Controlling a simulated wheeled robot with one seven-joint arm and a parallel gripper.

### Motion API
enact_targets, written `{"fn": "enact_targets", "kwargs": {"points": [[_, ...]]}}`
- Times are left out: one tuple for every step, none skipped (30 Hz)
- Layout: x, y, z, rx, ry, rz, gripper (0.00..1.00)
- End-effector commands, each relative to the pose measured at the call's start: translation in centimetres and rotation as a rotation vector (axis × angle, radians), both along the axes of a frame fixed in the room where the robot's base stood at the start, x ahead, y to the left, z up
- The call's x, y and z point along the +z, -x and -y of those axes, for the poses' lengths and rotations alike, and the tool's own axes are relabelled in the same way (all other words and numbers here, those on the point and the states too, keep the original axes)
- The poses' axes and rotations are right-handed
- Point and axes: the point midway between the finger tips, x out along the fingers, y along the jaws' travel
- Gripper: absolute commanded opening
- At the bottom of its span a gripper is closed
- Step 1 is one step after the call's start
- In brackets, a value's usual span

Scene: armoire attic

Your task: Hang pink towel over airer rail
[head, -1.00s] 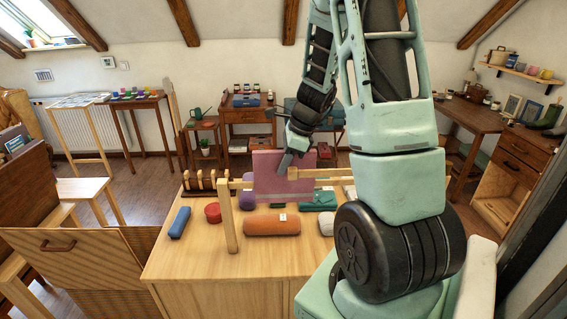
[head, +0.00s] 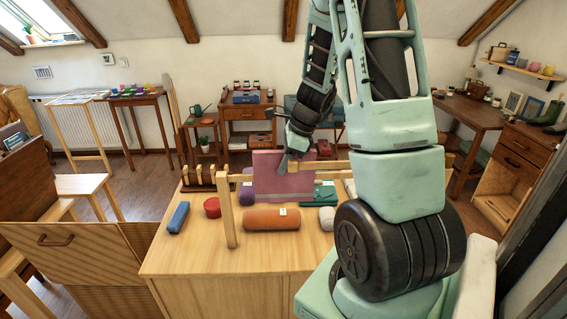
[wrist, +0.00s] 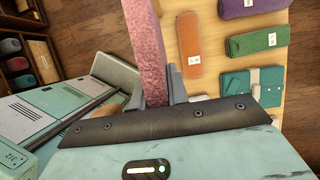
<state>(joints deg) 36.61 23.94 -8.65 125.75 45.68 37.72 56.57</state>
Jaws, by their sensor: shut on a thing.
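The pink towel (head: 283,182) hangs as a flat upright panel at the wooden airer above the table. My gripper (head: 284,160) is shut on its upper right part. In the wrist view the towel (wrist: 148,50) runs as a thick pink strip between the two fingers (wrist: 163,88). The airer rail (head: 242,177) shows left of the towel and again to its right; the towel hides the middle stretch. I cannot tell whether the towel rests on the rail. The near airer post (head: 228,213) stands on the table at left.
The table (head: 190,257) bears an orange roll (head: 271,219), a blue roll (head: 178,217), a red round item (head: 212,207) and a teal folded item (head: 325,195). A slotted wooden rack (head: 198,176) stands at the back left. The table's front left is bare.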

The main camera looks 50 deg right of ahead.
Motion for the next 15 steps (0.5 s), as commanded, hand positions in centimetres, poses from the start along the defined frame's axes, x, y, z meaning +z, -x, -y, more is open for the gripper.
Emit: {"fn": "enact_targets", "kwargs": {"points": [[-0.22,0.0,0.0,0.0,0.0,0.0,0.0],[-0.29,0.0,0.0,0.0,0.0,0.0,0.0],[-0.39,0.0,0.0,0.0,0.0,0.0,0.0],[-0.45,0.0,0.0,0.0,0.0,0.0,0.0],[-0.53,0.0,0.0,0.0,0.0,0.0,0.0],[-0.63,0.0,0.0,0.0,0.0,0.0,0.0],[-0.54,0.0,0.01,0.0,0.0,0.0,0.22],[-0.5,0.0,0.0,0.0,0.0,0.0,0.3],[-0.5,0.0,0.0,0.0,0.0,0.0,0.41],[-0.5,0.0,0.0,0.0,0.0,0.0,0.42],[-0.5,0.0,0.0,0.0,0.0,0.0,0.42],[-0.5,0.01,-0.01,0.0,0.0,0.0,0.42],[-0.5,0.01,-0.01,0.0,0.0,0.0,0.42],[-0.5,0.01,-0.01,0.0,0.0,0.0,0.42],[-0.51,0.0,-0.01,0.0,0.0,0.0,0.42]]}}
